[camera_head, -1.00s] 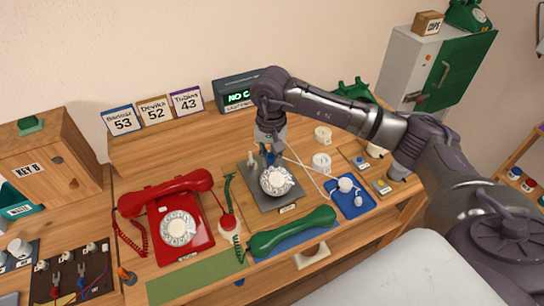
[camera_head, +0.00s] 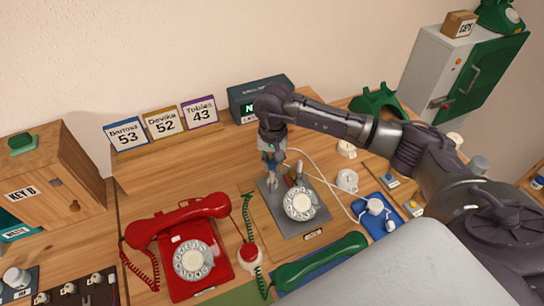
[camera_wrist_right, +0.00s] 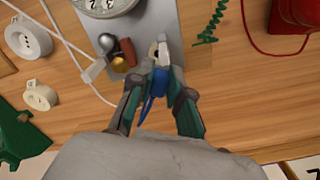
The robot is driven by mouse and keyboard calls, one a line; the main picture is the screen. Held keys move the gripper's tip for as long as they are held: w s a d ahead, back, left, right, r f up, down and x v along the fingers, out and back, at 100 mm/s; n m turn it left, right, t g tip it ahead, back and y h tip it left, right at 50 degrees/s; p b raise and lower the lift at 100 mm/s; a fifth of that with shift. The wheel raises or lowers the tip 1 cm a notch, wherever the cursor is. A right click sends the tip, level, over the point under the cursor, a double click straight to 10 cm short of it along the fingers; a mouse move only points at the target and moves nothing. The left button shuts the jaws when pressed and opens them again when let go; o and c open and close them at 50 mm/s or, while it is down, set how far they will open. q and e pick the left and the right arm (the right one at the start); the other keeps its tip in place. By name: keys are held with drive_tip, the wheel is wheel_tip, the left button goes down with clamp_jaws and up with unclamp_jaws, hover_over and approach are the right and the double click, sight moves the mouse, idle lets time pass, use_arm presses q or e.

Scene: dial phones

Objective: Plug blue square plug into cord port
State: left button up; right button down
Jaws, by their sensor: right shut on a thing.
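My right gripper (camera_head: 270,167) is over the back left corner of the grey plate (camera_head: 318,222) that carries a white dial (camera_head: 300,203). In the right wrist view the gripper (camera_wrist_right: 160,72) is shut on a blue plug (camera_wrist_right: 157,84), partly hidden between the fingers. The plug is at the plate's edge, beside a small white and dark upright part (camera_wrist_right: 163,52). I cannot tell whether this part is the cord port or whether the plug is seated. My left gripper is out of view.
A red phone (camera_head: 190,250) is to the left, a green handset (camera_head: 320,262) in front, and a blue tray (camera_head: 360,213) to the right. Bare wood lies behind the plate.

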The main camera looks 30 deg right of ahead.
sight(272, 178)
drive_tip(key=shift+w+f+b, duration=0.1)
drive_tip(key=shift+f+b, duration=1.3)
drive_tip(key=shift+f, duration=1.45)
drive_tip(key=shift+b, duration=0.9)
drive_tip(key=shift+f+b, duration=0.55)
drive_tip(key=shift+b, duration=0.1)
